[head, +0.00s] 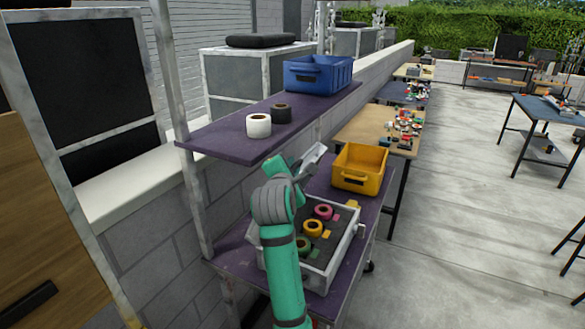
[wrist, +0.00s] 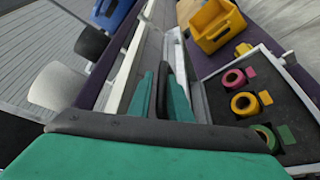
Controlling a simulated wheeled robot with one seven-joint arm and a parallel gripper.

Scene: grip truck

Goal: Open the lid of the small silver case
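The small silver case (head: 327,270) rests on the lower purple shelf, and its inside is exposed. Dark foam in it holds pink, yellow and green tape rolls; the case rim also shows in the wrist view (wrist: 290,58). A pale panel (head: 313,156), apparently the raised lid, stands tilted at the case's back left, partly hidden by my gripper. My gripper (head: 306,172) is beside this panel, above the case's left side. In the wrist view, my gripper (wrist: 162,78) has its fingers close together with nothing visible between them; contact with the lid is unclear.
A yellow bin (head: 360,169) stands behind the case. The upper purple shelf (head: 220,142) overhangs at left, carrying white tape (head: 258,126), dark tape (head: 281,114) and a blue bin (head: 318,76). A metal post (head: 180,120) rises at left. Open floor lies right.

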